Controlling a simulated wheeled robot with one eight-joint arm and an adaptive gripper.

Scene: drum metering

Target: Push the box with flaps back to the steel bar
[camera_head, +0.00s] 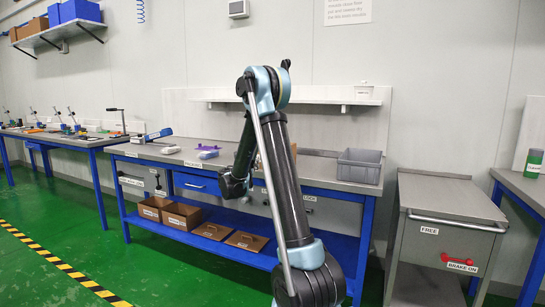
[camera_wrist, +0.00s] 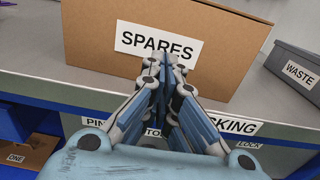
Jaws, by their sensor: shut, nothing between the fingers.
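The brown cardboard box (camera_wrist: 88,50) labelled SPARES stands on the grey bench top in the wrist view.
A grey bin (camera_head: 359,165) labelled WASTE stands right of the box, also in the wrist view (camera_wrist: 297,75). Small items (camera_head: 206,152) lie on the bench to the left. Open cartons (camera_head: 181,215) sit on the lower shelf. A grey cart (camera_head: 445,215) stands right.

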